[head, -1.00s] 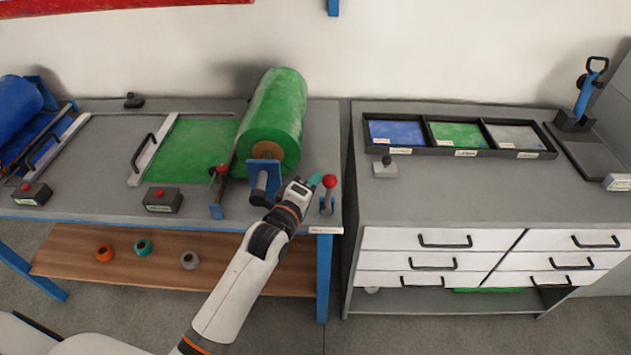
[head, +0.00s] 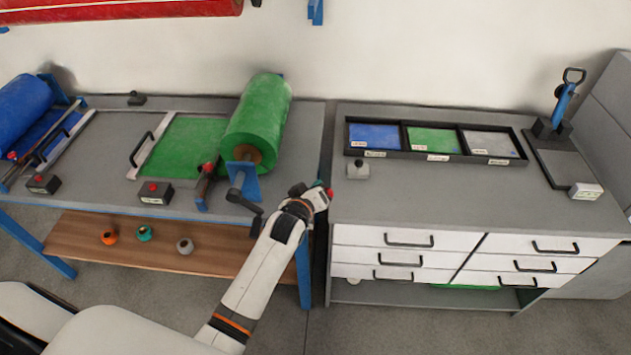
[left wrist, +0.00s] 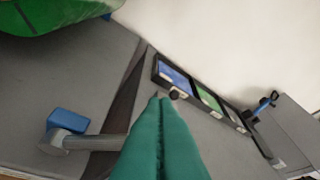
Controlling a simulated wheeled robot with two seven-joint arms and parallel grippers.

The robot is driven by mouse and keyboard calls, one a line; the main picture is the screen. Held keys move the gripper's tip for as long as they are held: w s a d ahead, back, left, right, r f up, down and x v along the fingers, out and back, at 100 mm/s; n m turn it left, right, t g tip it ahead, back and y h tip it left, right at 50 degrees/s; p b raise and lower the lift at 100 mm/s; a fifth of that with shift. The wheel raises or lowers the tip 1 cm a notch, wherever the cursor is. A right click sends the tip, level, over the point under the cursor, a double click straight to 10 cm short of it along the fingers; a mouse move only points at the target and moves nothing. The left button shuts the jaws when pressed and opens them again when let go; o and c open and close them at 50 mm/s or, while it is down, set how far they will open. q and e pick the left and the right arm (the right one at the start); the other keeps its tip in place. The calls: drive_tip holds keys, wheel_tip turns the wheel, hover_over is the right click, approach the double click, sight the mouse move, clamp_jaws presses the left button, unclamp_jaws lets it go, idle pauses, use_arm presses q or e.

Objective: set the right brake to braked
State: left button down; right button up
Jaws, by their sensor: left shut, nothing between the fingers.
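The right brake is a lever on a blue block near the right end of the left bench. Its red knob (head: 330,192) shows just right of my left gripper (head: 318,186). In the left wrist view its blue block (left wrist: 68,122) and grey arm (left wrist: 95,142) show. The arm leans over to the right, and its end is hidden behind my fingers. My left gripper, with teal fingers (left wrist: 160,135), is shut and empty beside the lever. I cannot tell whether they touch. My right gripper is not in view.
The green roll (head: 258,115) and its black crank (head: 243,201) stand left of my gripper. Another red-knobbed lever (head: 207,170) stands further left. A gap separates the bench from the drawer cabinet (head: 400,205), which bears a three-part tray (head: 437,157).

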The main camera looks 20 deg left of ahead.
use_arm(q)
drive_tip(key=shift+w+d+f, duration=0.25)
drive_tip(key=shift+d+f, duration=0.3)
drive_tip(key=shift+d, duration=0.05)
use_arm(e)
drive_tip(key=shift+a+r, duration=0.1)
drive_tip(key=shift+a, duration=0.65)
use_arm(q)
drive_tip(key=shift+f, duration=0.1)
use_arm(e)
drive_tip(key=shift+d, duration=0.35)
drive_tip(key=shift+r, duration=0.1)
